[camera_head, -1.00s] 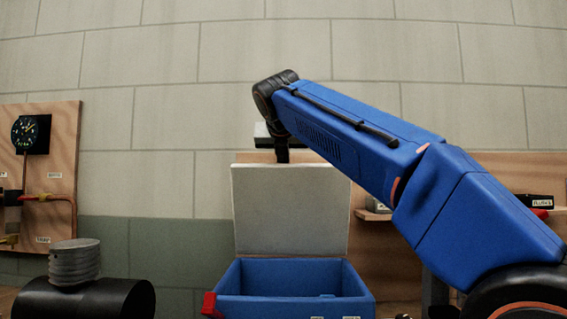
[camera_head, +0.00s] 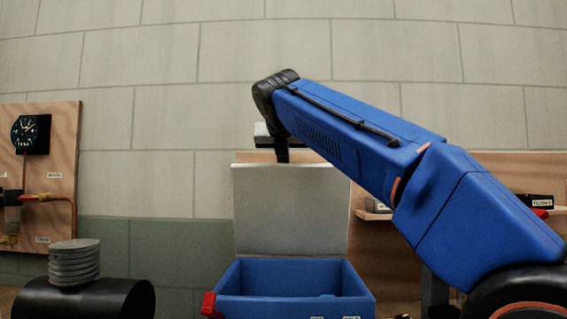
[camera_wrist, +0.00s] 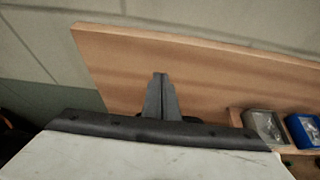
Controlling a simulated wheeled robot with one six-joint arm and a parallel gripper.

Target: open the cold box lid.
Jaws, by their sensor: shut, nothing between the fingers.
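The cold box (camera_head: 295,277) is a blue open-topped box at the bottom middle of the head view. Its pale grey lid (camera_head: 290,210) stands upright at the back of the box, so the box is open.
A wooden board (camera_wrist: 215,75) stands behind the lid, with grey and blue bins (camera_wrist: 303,130) at its right. A panel with a gauge (camera_head: 30,134) is at the left. A ribbed grey stack (camera_head: 74,263) sits on a black cylinder (camera_head: 84,299) left of the box.

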